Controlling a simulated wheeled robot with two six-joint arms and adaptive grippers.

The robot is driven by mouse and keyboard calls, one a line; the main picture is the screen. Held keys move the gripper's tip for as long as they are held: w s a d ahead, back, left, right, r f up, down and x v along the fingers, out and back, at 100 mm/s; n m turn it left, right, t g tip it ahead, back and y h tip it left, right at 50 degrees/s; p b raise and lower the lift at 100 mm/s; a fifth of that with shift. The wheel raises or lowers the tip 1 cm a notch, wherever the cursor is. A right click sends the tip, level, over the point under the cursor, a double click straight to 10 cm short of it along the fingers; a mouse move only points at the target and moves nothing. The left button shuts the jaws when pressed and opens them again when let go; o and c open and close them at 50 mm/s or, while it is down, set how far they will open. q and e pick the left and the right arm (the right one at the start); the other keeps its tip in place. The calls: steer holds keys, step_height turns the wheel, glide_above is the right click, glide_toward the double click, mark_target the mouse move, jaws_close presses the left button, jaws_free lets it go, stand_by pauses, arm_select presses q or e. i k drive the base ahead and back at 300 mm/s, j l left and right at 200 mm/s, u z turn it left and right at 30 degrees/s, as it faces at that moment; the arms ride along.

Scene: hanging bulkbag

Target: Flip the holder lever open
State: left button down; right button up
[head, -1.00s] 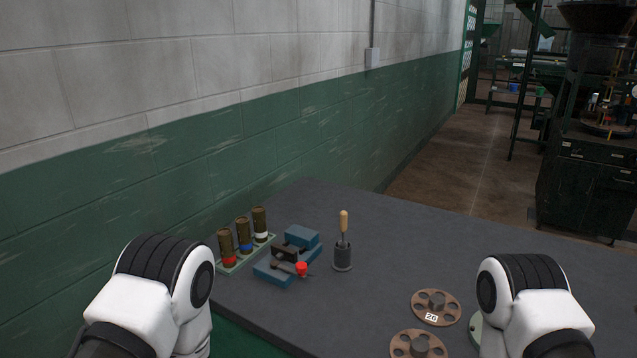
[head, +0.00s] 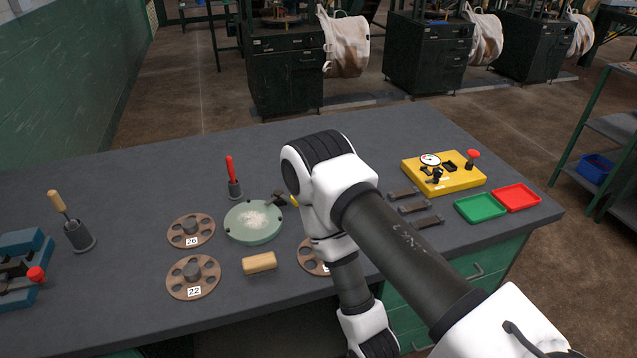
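A blue holder-like block (head: 22,262) stands at the far left, partly cut off by the frame edge. A red knob (head: 36,274) sits at its front on what looks like a lever; its exact position is hard to tell. A yellow fixture (head: 443,173) at the right carries a dial gauge and a red-knobbed lever (head: 473,158) that stands up. I cannot tell from the picture which one is the holder. My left gripper is not in view.
A green round dish (head: 253,223), numbered brown discs (head: 191,230), a tan block (head: 259,263) and red-handled tool (head: 233,178) stand mid-table. Dark bars (head: 413,207) and green (head: 480,208) and red (head: 516,197) trays lie at right. The table's back strip is clear.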

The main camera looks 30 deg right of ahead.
mark_target(277, 194)
steer(key=z, duration=0.85)
